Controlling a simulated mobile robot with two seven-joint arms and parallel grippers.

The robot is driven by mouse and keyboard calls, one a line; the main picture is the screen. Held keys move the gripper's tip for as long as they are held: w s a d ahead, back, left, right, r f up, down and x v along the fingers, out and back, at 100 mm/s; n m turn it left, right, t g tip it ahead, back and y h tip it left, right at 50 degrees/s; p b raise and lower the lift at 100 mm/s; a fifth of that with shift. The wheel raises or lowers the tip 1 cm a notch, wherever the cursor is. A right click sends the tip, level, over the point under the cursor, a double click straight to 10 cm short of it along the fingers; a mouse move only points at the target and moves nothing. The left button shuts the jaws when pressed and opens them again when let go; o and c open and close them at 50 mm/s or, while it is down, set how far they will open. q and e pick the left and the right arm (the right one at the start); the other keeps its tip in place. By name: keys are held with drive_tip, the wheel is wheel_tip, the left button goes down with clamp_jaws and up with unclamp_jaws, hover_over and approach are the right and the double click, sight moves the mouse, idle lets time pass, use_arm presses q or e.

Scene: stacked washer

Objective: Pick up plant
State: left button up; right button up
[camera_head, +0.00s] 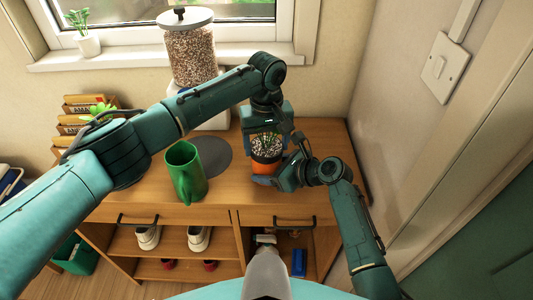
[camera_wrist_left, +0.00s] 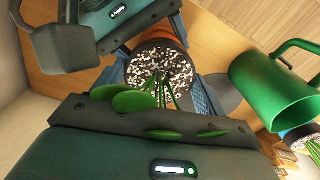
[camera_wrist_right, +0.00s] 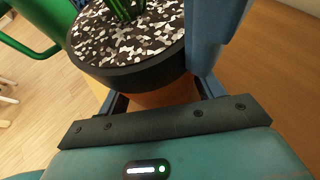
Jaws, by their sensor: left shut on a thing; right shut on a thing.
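The plant (camera_head: 266,146) is in an orange pot with a black rim and speckled pebbles, near the right end of the wooden cabinet top. My left gripper (camera_head: 265,135) comes from behind and above it. In the left wrist view, its blue fingers lie on either side of the pot (camera_wrist_left: 160,68), with green leaves in front of the palm. My right gripper (camera_head: 270,176) is shut on the pot from the front right. In the right wrist view, a blue finger is at the right of the pot (camera_wrist_right: 130,50). Whether the pot touches the cabinet top is hidden.
A green mug (camera_head: 184,172) stands left of the plant on the wooden cabinet (camera_head: 225,200), beside a dark round mat (camera_head: 211,155). A grain dispenser (camera_head: 191,55) stands behind. Another plant (camera_head: 98,110) is by the books at left. A wall closes the right side.

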use_arm(q)
drive_tip(key=shift+r, duration=0.1)
wheel_tip(320, 180, up, 10)
idle(0.4)
use_arm(e)
drive_tip(key=o, duration=0.8)
drive_tip(key=shift+o, duration=0.2)
drive_tip(key=v, duration=1.1)
drive_tip(key=shift+s+d+r, duration=0.1)
drive_tip(key=shift+s+d, duration=0.05)
drive_tip(key=shift+s+d+r, duration=0.1)
drive_tip(key=shift+s+d, duration=0.05)
drive_tip(key=shift+d, duration=0.05)
